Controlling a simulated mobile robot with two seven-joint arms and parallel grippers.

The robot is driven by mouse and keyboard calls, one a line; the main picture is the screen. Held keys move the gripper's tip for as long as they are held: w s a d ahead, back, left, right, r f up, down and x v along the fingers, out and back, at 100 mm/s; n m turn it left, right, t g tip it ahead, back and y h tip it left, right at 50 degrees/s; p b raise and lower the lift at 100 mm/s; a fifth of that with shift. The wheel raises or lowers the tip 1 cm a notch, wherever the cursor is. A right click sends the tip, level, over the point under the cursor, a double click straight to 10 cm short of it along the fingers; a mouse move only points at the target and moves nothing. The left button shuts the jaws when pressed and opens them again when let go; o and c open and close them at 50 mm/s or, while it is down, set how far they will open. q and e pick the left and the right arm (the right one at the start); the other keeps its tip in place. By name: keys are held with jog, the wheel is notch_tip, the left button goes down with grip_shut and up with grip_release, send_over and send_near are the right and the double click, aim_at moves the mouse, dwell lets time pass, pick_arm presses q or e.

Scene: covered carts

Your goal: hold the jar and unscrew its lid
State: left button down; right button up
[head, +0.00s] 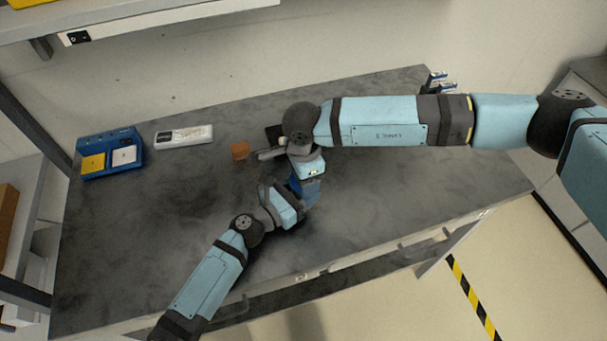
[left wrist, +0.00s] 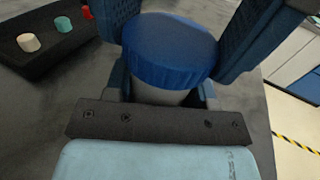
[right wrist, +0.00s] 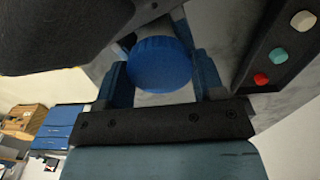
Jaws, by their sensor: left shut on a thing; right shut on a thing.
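The jar (left wrist: 160,96) has a pale body and a wide blue ribbed lid (left wrist: 170,45). The lid also shows in the right wrist view (right wrist: 160,65); it sits on the jar, and I cannot tell how tightly. My left gripper (left wrist: 163,85) is shut on the jar's body, its fingers on either side below the lid. My right gripper (right wrist: 160,72) is shut on the lid, with a finger on each side. In the head view both grippers meet over the middle of the table, and my arms mostly hide the jar there.
An orange-brown cube (head: 240,150) lies left of my grippers. A white device (head: 183,136) and a blue tray (head: 110,153) stand farther left. A dark block (left wrist: 55,40) with white, teal and red knobs is nearby.

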jog(key=n, duration=0.4)
jog(key=shift+n, duration=0.3)
jog(key=n, duration=0.4)
jog(key=shift+r, duration=0.15)
jog(key=shift+r, duration=1)
jog(key=shift+r, duration=2)
pick_arm(q)
jog(key=shift+c, duration=1.9)
grip_release()
